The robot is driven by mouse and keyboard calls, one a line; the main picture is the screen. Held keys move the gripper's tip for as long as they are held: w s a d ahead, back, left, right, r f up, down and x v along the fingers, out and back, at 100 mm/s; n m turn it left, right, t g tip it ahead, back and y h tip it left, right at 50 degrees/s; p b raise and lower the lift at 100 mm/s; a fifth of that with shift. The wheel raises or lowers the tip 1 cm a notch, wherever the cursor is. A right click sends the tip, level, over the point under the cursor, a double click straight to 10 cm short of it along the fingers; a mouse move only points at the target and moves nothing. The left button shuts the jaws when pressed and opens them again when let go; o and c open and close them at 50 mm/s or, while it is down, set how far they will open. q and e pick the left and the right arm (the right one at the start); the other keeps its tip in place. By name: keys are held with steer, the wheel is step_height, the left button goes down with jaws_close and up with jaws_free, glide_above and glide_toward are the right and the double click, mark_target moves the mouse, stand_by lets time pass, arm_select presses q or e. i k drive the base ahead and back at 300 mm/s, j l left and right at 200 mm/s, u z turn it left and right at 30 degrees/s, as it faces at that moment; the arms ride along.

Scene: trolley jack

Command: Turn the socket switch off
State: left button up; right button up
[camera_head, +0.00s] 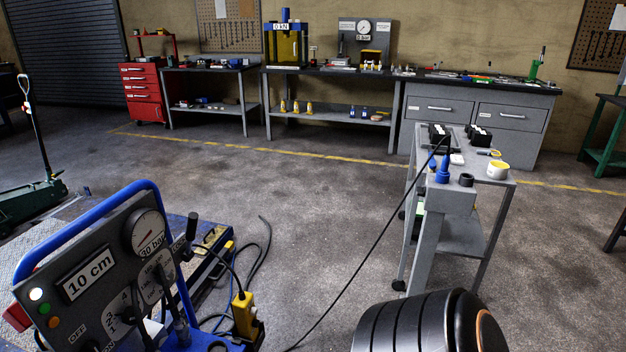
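I cannot identify the socket switch with certainty. A yellow box (243,316) stands at the bottom, right of the control panel, with a dark cable running to its top. It may be a socket, but no switch on it can be made out. The dark control panel (95,275) at the lower left has a "10 cm" display, a "30 bar" gauge, a lit white lamp and green and orange buttons below it. Neither gripper is in view. A black rounded arm link of mine shows at the bottom right, with no fingers visible.
A grey trolley (452,200) with blue and black parts stands right of centre; a black cable runs from it to the floor. Workbenches (345,73) and a red drawer cabinet (142,92) line the back wall. A green jack (35,195) stands left. The middle floor is mostly clear.

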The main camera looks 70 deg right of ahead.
mark_target(421, 192)
steer(key=z, duration=1.1)
steer(key=i+l+z, duration=0.15)
steer(key=z, duration=0.3)
steer(key=i+l+z, duration=0.15)
steer(key=z, duration=0.3)
steer(key=i+z, duration=0.25)
steer(key=z, duration=0.2)
steer(key=i+z, duration=0.35)
steer(key=i, duration=0.2)
steer(key=i+j+z, duration=0.25)
steer(key=i+z, duration=0.15)
steer(key=i+j, duration=0.25)
steer(key=i, duration=0.2)
steer(key=i+j, duration=0.25)
steer(key=i, duration=0.2)
steer(key=j+z, duration=0.1)
steer(key=z, duration=0.65)
steer(key=j+z, duration=0.35)
steer(key=i+j+z, duration=0.1)
steer(key=j+z, duration=0.3)
steer(key=j, duration=0.15)
steer(key=j+z, duration=0.15)
steer(key=j, duration=0.3)
steer(key=k+j+z, duration=0.15)
steer(key=j, duration=0.3)
steer(key=k+j+z, duration=0.1)
steer(key=j, duration=0.35)
steer(key=k+j+z, duration=0.15)
steer(key=j, duration=0.3)
